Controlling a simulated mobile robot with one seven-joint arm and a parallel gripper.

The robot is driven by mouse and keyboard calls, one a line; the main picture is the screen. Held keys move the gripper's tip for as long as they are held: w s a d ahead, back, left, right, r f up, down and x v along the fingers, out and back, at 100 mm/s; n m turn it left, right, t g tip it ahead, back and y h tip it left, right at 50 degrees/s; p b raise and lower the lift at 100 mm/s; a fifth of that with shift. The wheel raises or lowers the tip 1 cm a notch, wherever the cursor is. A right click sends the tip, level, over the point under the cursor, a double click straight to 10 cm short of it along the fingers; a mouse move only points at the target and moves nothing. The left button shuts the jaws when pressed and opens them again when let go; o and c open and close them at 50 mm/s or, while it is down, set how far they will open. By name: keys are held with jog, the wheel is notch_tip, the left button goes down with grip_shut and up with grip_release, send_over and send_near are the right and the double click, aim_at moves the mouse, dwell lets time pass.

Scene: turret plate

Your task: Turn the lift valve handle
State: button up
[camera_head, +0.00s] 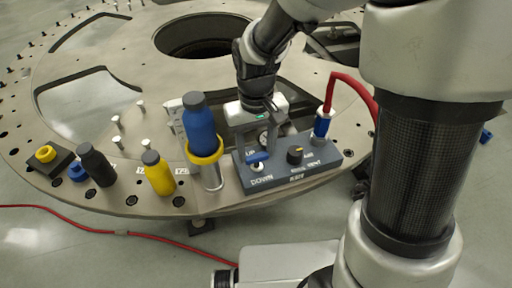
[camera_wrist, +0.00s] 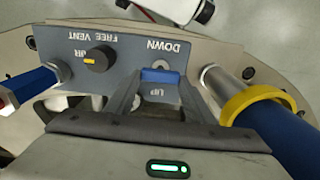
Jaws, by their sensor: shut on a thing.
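The lift valve handle (camera_head: 258,157) is a small blue bar on the front of a grey control box (camera_head: 285,177), between the UP and DOWN labels. My gripper (camera_head: 257,152) reaches down to it from behind. In the wrist view my gripper (camera_wrist: 161,80) has one finger at each end of the blue handle (camera_wrist: 160,75) and is shut on it. The handle lies across the picture there, between the DOWN and UP labels. The fingers hide the handle's ends and part of the box face.
A black knob (camera_head: 295,154) with a yellow mark sits right of the handle. A blue fitting with a red hose (camera_head: 340,76) rises at the box's right end. A blue cylinder (camera_head: 199,125) in a yellow ring stands close on the left. Yellow and black bottles stand farther left.

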aim_at(256, 154)
jog(key=o, duration=1.1)
jog(key=shift+c, duration=0.2)
jog(key=shift+r, duration=0.1)
notch_tip(256, 154, up, 17)
jog(key=p, duration=0.2)
jog(key=shift+r, duration=0.15)
jog(key=s+d+r+m+t+p, duration=0.3)
jog(key=s+d+r+t+p, duration=0.2)
jog(key=s+d+r+p, duration=0.2)
jog(key=s+d+r, duration=0.2)
jog(key=s+d, duration=0.2)
jog(key=shift+s+r+t, duration=0.25)
jog(key=shift+t, duration=0.05)
